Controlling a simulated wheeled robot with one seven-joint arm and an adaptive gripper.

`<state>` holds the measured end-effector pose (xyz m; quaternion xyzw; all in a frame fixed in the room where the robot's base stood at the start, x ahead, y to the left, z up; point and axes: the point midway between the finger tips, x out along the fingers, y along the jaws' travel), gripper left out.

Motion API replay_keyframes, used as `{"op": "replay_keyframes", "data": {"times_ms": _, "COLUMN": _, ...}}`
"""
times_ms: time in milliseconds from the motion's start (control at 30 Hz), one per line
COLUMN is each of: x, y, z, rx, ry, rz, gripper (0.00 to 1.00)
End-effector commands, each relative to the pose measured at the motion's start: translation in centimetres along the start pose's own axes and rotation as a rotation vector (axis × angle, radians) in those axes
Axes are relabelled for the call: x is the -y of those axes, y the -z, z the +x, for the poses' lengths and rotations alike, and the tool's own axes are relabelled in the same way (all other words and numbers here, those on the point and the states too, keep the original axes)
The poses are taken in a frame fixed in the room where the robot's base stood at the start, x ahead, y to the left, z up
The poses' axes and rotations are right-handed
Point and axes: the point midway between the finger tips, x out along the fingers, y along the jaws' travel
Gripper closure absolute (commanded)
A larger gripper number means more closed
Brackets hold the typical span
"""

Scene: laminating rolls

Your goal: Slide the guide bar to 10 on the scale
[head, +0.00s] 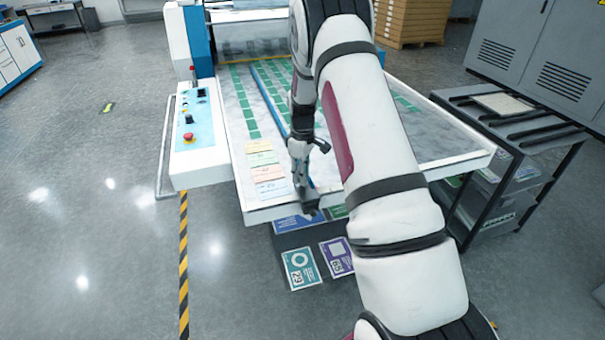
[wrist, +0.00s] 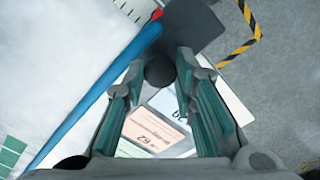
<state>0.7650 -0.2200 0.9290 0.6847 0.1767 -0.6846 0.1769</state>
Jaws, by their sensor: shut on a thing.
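The blue guide bar (head: 270,92) lies lengthwise across the pale machine table, its near end at the front edge. In the wrist view the bar (wrist: 97,92) runs diagonally to a dark end block (wrist: 195,25). A round dark knob (wrist: 160,73) sits between my fingertips. My gripper (head: 307,188) points down at the table's front edge and is shut on the knob; it also shows in the wrist view (wrist: 161,62). A small red pointer (wrist: 157,14) shows by the block. Part of a white scale (wrist: 135,8) with marks shows beside it; its numbers are unreadable.
Coloured cards (head: 264,170) lie on the table left of the bar. Green rectangles run in rows along it. A control panel (head: 197,120) with a red button stands at left. Printed cards (head: 300,268) lie below the front edge. A dark rack (head: 520,140) stands at right.

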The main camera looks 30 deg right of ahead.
Motion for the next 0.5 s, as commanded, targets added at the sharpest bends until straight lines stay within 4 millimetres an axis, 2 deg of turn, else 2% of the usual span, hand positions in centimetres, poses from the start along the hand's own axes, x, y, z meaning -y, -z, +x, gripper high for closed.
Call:
{"op": "replay_keyframes", "data": {"times_ms": 133, "x": -1.0, "y": -0.8, "z": 0.1, "rx": 0.000, "ry": 0.000, "rz": 0.004, "gripper": 1.00}}
{"op": "replay_keyframes", "data": {"times_ms": 400, "x": -5.6, "y": -5.4, "z": 0.2, "rx": 0.000, "ry": 0.000, "rz": 0.006, "gripper": 1.00}}
{"op": "replay_keyframes", "data": {"times_ms": 500, "x": -6.7, "y": -6.5, "z": 0.1, "rx": 0.001, "ry": -0.001, "rz": 0.004, "gripper": 1.00}}
